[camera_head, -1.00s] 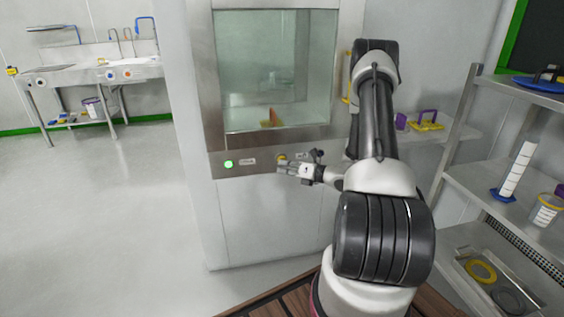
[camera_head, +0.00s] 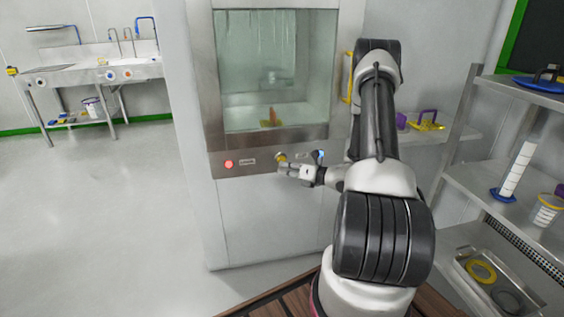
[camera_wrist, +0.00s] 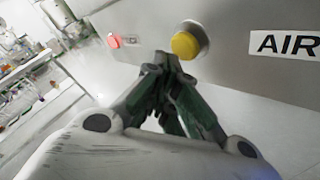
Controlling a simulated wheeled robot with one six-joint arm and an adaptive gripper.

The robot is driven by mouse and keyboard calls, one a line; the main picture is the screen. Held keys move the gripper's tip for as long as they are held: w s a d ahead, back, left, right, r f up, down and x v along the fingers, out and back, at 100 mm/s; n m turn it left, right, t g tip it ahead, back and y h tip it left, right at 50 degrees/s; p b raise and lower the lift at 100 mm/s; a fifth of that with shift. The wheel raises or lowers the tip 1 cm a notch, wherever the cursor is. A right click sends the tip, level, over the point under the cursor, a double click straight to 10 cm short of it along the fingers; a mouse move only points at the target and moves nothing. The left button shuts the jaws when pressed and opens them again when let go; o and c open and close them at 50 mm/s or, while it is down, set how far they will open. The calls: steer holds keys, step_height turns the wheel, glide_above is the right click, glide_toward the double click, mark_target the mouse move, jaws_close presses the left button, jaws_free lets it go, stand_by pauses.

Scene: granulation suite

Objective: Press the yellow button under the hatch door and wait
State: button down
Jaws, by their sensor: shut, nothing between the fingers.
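The hatch door (camera_head: 276,70) is a shut glass window in a steel frame. On the steel panel under it is the yellow button (camera_head: 281,157), which also shows in the wrist view (camera_wrist: 186,44). Left of the button is a round indicator light (camera_head: 229,164), lit red; it is also red in the wrist view (camera_wrist: 114,41). My gripper (camera_head: 283,169) is shut and empty, with its tips just below the yellow button. In the wrist view, the fingertips (camera_wrist: 163,60) appear just below and left of the button; I cannot tell whether they touch it.
A label reading "AIR" (camera_wrist: 287,43) is right of the button. A yellow handle (camera_head: 347,78) is at the door's right. A shelf rack (camera_head: 503,185) with several items stands close at right. Open floor (camera_head: 100,220) lies left; a sink bench (camera_head: 90,72) is behind it.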

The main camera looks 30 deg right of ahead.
steer(key=shift+s, duration=0.15)
steer(key=s, duration=0.1)
steer(key=s+a, duration=0.1)
steer(key=s, duration=0.2)
steer(key=shift+s+a, duration=0.25)
steer(key=shift+s, duration=0.1)
stand_by(0.8)
